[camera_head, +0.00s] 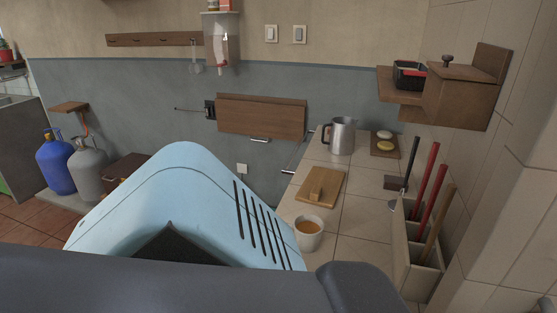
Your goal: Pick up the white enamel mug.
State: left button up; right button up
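A white mug (309,239) with brown liquid in it stands upright near the front left edge of the tiled counter (352,215). No handle shows from this angle; its left side is close to the light blue slotted body part in the foreground. Neither of my grippers is in view.
A wooden board with a block (320,187) lies just behind the mug. A metal pitcher (342,136) and a small board (384,146) with two round items stand farther back. A holder (416,260) with long-handled tools stands to the right. Bare tile lies right of the mug.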

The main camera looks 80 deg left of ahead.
aim_at(308, 229)
jog(key=u, duration=1.5)
jog(key=i+j+u, duration=0.15)
jog(key=u, duration=0.35)
jog(key=i+j, duration=0.1)
jog(key=i, duration=0.15)
jog(key=k+l, duration=0.2)
jog(key=l, duration=0.15)
jog(key=k+l, duration=0.15)
jog(key=l, duration=0.2)
jog(key=u, duration=0.05)
